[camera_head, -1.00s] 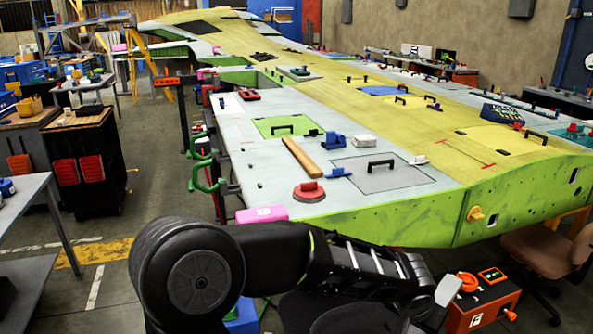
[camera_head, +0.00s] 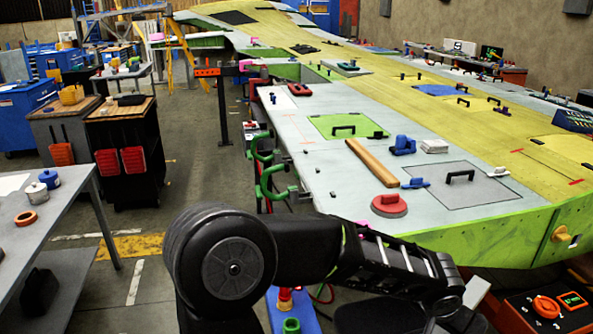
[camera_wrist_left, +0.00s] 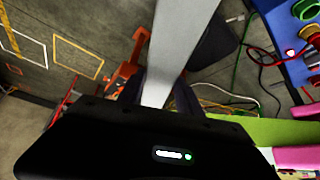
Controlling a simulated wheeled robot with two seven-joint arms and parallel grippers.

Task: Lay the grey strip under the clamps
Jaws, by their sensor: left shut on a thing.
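The grey strip (camera_wrist_left: 182,45) is a long, pale, flat bar in the left wrist view, running from the top edge down between my fingers. My left gripper (camera_wrist_left: 160,93) is shut on it. In the head view a short pale end of the strip (camera_head: 477,294) shows beyond my forearm; the rest is hidden. The green clamps (camera_head: 270,182) sit along the left edge of the wing panel (camera_head: 330,170), apart from the strip and farther back. My right gripper is in neither view.
A wooden bar (camera_head: 372,162), a red disc (camera_head: 389,205) and several handled blocks lie on the wing. A grey table (camera_head: 62,215) stands at the left, with open floor between. A control box (camera_head: 548,305) is at lower right. Cables lie below the strip in the wrist view.

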